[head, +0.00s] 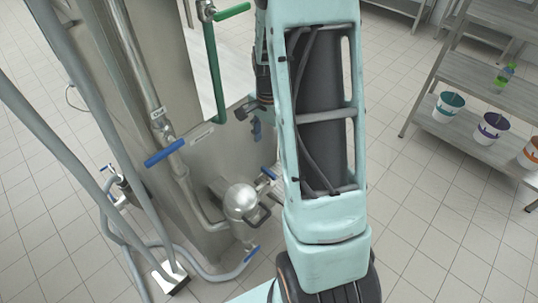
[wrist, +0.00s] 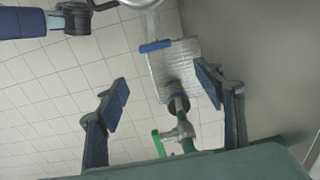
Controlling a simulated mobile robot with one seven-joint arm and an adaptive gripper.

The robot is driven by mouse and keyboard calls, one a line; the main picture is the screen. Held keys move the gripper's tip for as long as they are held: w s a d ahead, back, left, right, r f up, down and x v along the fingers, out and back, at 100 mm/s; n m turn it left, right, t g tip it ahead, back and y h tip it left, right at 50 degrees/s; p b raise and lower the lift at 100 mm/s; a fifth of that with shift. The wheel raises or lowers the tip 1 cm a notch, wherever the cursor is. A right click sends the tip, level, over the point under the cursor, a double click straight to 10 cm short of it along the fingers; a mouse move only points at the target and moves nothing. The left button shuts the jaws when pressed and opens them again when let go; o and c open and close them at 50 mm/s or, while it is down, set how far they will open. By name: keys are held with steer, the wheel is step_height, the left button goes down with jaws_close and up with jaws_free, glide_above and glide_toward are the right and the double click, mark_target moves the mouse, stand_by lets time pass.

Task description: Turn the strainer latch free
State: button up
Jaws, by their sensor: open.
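The strainer (head: 240,202) is a rounded steel body low on the steel machine, left of my arm in the head view. A dark looped handle (head: 266,214) sits at its right side; I cannot tell whether this is the latch. In the wrist view my gripper (wrist: 160,80) is open, its two dark blue-grey fingers wide apart with nothing held between them. A pale plate and pipework show beyond the fingers. In the head view my arm covers part of the area right of the strainer, and most of the gripper is hidden.
Blue-handled valves (head: 165,153) and grey hoses (head: 75,135) crowd the machine's left side. A green handle (head: 232,11) is above, with a green pipe (head: 215,75). A shelf (head: 465,140) with several cups and a green bottle (head: 505,76) stands right. Tiled floor between is clear.

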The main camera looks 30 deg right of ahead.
mark_target(268, 171)
steer(key=f, duration=0.7)
steer(key=a+f, duration=0.1)
steer(key=f, duration=0.3)
steer(key=shift+s+f, duration=0.2)
steer(key=shift+s, duration=0.1)
steer(key=c, duration=1.2)
steer(key=shift+o, duration=0.2)
